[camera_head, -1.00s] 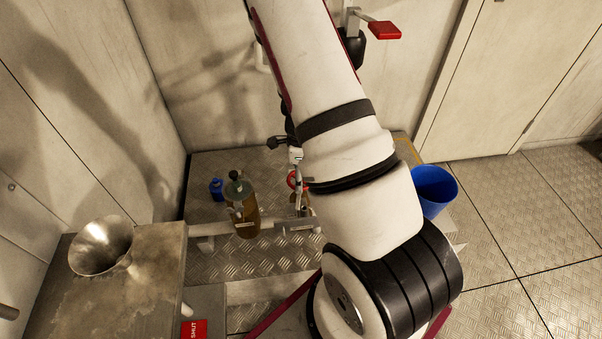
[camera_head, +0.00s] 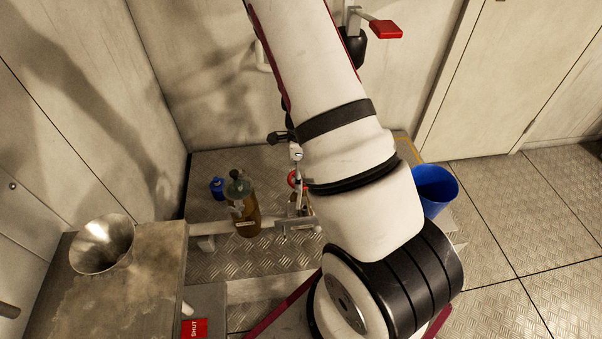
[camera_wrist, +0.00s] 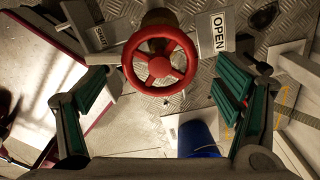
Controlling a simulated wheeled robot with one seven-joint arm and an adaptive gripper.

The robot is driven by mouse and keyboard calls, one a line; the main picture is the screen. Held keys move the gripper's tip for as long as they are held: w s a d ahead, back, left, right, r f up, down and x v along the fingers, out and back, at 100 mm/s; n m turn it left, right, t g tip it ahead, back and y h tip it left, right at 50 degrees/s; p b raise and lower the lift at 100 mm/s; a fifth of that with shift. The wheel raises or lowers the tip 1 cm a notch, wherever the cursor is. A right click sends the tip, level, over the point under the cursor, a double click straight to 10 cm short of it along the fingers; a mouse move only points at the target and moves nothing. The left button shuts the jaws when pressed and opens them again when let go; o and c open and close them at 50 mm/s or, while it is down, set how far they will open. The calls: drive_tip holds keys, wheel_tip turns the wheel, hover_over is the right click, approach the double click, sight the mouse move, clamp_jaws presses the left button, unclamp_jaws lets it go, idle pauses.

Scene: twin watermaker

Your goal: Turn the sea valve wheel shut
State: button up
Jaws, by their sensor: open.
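The sea valve wheel (camera_wrist: 159,67) is a red spoked handwheel, seen nearly face-on in the wrist view. A sliver of red beside my arm (camera_head: 293,180) in the head view seems to be the same wheel, mostly hidden. My gripper (camera_wrist: 160,98) is open, with one green-padded finger on each side below the wheel. The fingers look apart from the rim, and nothing is between them. A white OPEN plate (camera_wrist: 219,33) stands right of the wheel, and a smaller plate (camera_wrist: 100,38) to its left is hard to read.
A blue bucket (camera_head: 436,190) stands on the floor right of my arm; it also shows in the wrist view (camera_wrist: 198,140). A brown bottle-like vessel (camera_head: 243,208) and a small blue bottle (camera_head: 217,188) stand left of the valve. A metal funnel (camera_head: 102,244) sits at left.

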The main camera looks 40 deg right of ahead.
wheel_tip(320, 180, up, 11)
idle(0.3)
idle(0.5)
drive_tip(key=s+a+r+n+y, duration=0.2)
drive_tip(key=s+a+r+n, duration=0.1)
drive_tip(key=a+r+n, duration=0.45)
drive_tip(key=s+a+r+n+y, duration=0.1)
drive_tip(key=s+a+r+n, duration=0.2)
drive_tip(key=a+r+n, duration=0.5)
drive_tip(key=s+a+r+n+t+h, duration=0.1)
drive_tip(key=s+a+r+n, duration=0.1)
drive_tip(key=s+r+n, duration=0.35)
drive_tip(key=s+a+r+n+h, duration=0.2)
drive_tip(key=s+n, duration=0.4)
drive_tip(key=s, duration=0.5)
wheel_tip(320, 180, up, 17)
drive_tip(key=n+t+p, duration=0.1)
drive_tip(key=t+p, duration=0.2)
drive_tip(key=p, duration=1.2)
drive_tip(key=shift+f, duration=0.2)
